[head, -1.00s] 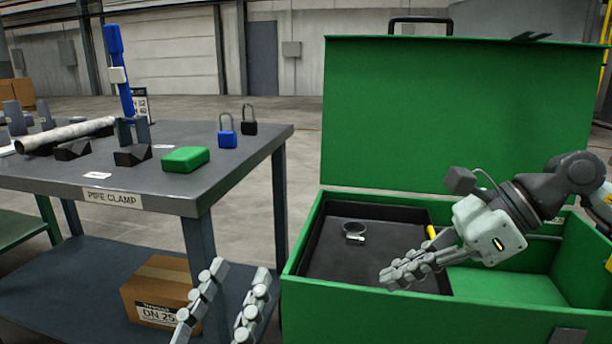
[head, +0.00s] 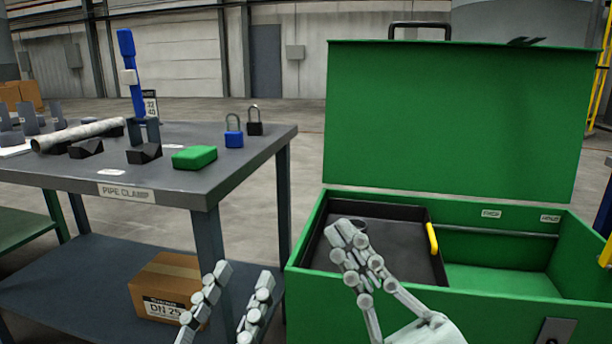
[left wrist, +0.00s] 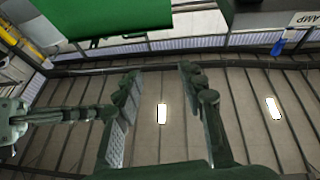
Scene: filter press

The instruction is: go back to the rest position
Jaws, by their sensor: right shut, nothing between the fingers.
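My left gripper (head: 228,308) is open and empty at the bottom of the head view, between the table and the green box. Its two fingers stand apart in the left wrist view (left wrist: 160,95), with nothing between them. My right gripper (head: 350,245) is shut and empty in the head view, in front of the black tray (head: 400,250) of the green box (head: 340,285). My right gripper also shows at the left edge of the left wrist view.
The box lid (head: 460,120) stands open. The table (head: 235,172) at left holds a pipe (head: 80,134), a green block (head: 194,157), a blue padlock (head: 233,136), a black padlock (head: 255,125) and a blue-handled tool (head: 132,75). A carton (head: 165,285) sits on the lower shelf.

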